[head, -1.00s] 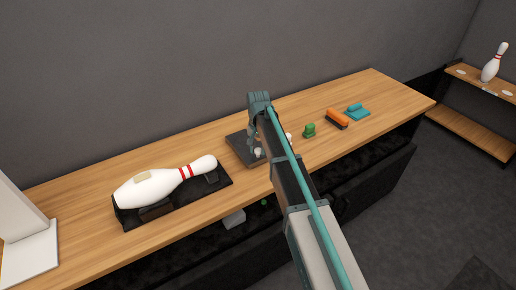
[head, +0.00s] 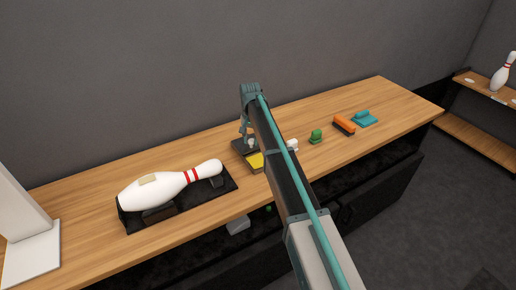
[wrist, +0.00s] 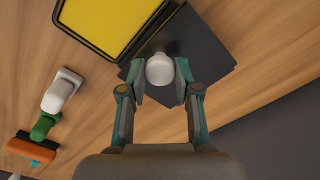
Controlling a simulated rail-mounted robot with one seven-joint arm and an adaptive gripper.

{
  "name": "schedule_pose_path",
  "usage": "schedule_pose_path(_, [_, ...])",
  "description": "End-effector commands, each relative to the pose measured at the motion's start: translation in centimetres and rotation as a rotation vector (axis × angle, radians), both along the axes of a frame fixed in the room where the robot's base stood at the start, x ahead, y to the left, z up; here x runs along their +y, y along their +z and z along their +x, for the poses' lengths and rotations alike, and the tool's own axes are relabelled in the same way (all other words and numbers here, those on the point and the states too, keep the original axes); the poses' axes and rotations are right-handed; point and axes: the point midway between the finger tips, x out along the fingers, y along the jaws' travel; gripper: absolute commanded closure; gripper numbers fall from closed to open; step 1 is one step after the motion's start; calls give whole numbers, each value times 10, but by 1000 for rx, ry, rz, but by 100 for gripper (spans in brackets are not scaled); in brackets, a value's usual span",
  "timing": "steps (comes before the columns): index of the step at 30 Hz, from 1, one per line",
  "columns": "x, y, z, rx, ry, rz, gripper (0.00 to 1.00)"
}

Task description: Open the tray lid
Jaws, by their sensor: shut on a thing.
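The tray (wrist: 98,45) has a black rim around a bright yellow pad, which is partly uncovered in the head view (head: 256,161). Its dark square lid (wrist: 205,45) lies beyond the tray on the wall side, close against or overlapping the rim; I cannot tell which. The lid carries a white rounded knob (wrist: 159,70). My gripper (wrist: 160,74) is shut on this knob, one finger on each side. In the head view my gripper (head: 244,138) is over the lid, and my arm hides part of the tray. Whether the lid is clear of the table is unclear.
A bowling pin (head: 150,190) lies in a black cradle left of the tray. To the right stand a white item (head: 292,145), a green item (head: 316,136), an orange brush (head: 344,125) and a teal item (head: 364,118). The grey wall rises behind the table.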

Motion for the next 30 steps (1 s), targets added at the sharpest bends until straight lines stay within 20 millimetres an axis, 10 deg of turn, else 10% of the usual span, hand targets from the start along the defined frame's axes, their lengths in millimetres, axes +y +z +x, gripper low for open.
schedule_pose_path(8, [1,0,2,-1,-1,0,100])
schedule_pose_path(9, [1,0,2,-1,-1,0,66])
schedule_pose_path(14, [1,0,1,-1,-1,0,43])
schedule_pose_path(30, [1,23,2,-1,0,0,43])
